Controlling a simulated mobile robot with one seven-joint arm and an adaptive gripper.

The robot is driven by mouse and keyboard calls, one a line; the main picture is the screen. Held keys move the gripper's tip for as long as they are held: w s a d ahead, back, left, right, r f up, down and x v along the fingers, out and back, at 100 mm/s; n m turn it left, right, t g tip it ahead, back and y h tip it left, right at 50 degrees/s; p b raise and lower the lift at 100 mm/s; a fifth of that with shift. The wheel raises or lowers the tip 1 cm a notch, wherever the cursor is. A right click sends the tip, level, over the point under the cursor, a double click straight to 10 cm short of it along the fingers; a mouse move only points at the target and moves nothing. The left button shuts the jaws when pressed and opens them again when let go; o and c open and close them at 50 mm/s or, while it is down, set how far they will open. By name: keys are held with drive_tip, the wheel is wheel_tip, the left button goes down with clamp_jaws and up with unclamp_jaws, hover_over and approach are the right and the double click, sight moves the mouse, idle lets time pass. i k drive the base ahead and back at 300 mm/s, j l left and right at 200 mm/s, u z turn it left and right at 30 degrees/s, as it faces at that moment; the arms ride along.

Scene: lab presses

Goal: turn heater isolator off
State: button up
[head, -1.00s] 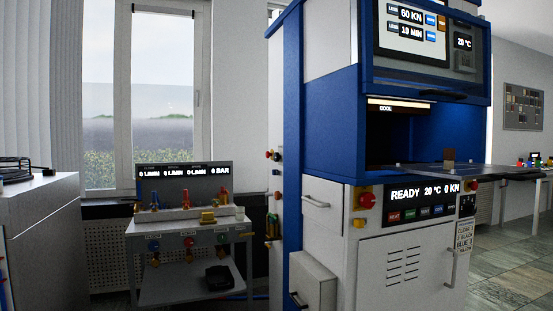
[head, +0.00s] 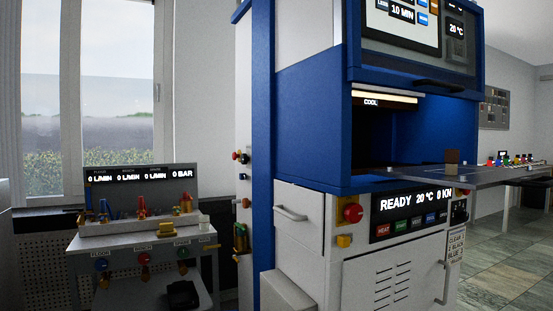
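The blue and white press (head: 310,130) stands at the centre and right. Its front panel (head: 415,212) reads READY 20 °C 0 KN above a row of coloured buttons. A round red knob (head: 352,213) sits left of that panel, with a yellow knob (head: 344,241) below it. Small red and blue controls (head: 240,157) sit on the press's left side, with yellow and green handles (head: 240,236) lower down. I cannot tell which control is the heater isolator, as no label for it is readable. My gripper is not in view.
A grey bench (head: 140,242) with several valves and a flow display (head: 140,177) stands at the left under the window. A drawer handle (head: 291,213) sticks out. Tiled floor (head: 505,265) is clear at the lower right.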

sight(244, 158)
drive_tip(key=i+j+z, duration=0.3)
drive_tip(key=i+j, duration=0.6)
drive_tip(key=i, duration=0.1)
